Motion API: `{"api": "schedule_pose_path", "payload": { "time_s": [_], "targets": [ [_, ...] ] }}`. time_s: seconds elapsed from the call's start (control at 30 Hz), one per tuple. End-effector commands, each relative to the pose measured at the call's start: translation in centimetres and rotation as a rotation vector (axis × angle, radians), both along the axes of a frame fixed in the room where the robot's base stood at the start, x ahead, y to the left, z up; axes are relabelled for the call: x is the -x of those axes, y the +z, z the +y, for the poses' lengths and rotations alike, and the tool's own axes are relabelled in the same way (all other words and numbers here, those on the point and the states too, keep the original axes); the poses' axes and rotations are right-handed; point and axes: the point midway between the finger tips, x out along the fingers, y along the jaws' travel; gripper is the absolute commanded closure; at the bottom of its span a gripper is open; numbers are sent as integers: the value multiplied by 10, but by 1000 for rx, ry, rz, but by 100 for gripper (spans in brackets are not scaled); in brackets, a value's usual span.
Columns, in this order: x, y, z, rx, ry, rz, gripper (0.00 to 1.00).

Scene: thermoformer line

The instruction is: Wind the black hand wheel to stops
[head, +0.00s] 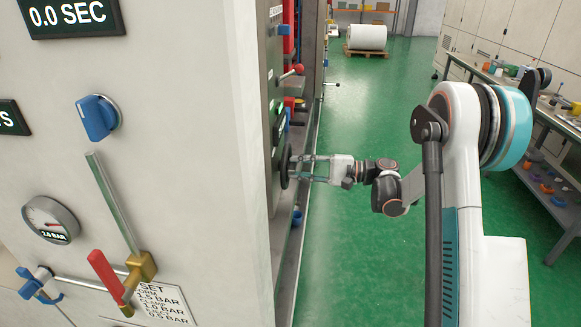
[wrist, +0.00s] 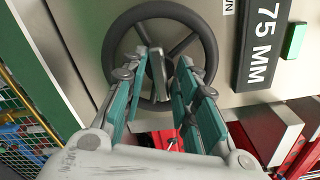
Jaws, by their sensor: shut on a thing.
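The black hand wheel (wrist: 112,46) fills the upper middle of the wrist view, a round rim with spokes on a grey panel. In the head view the wheel (head: 284,166) shows nearly edge-on, on the machine's side face. My gripper (wrist: 162,64) reaches to the wheel, its green-padded fingers on either side of a grey metal piece (wrist: 157,80) in the wheel's middle area. The gripper is shut on the wheel; the exact contact is hard to see. In the head view my gripper (head: 298,166) comes at the wheel from the right.
A "75 MM" display (wrist: 264,40) and a green button (wrist: 295,40) sit right of the wheel in the wrist view. A red-knobbed lever (head: 297,69) stands out beyond the wheel. The green floor (head: 375,105) behind my arm is clear; a cluttered workbench (head: 560,115) stands at right.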

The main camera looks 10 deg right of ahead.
Motion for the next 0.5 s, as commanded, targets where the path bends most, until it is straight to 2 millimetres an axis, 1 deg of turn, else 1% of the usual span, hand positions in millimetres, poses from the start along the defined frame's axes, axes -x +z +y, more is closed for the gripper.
{"api": "schedule_pose_path", "payload": {
  "time_s": [0.1,0.4,0.5],
  "targets": [
    [0,-1,0,-21,0,69,100],
    [0,0,1,-28,1,85,100],
    [0,-1,1,-47,1,143,100]
  ]
}}
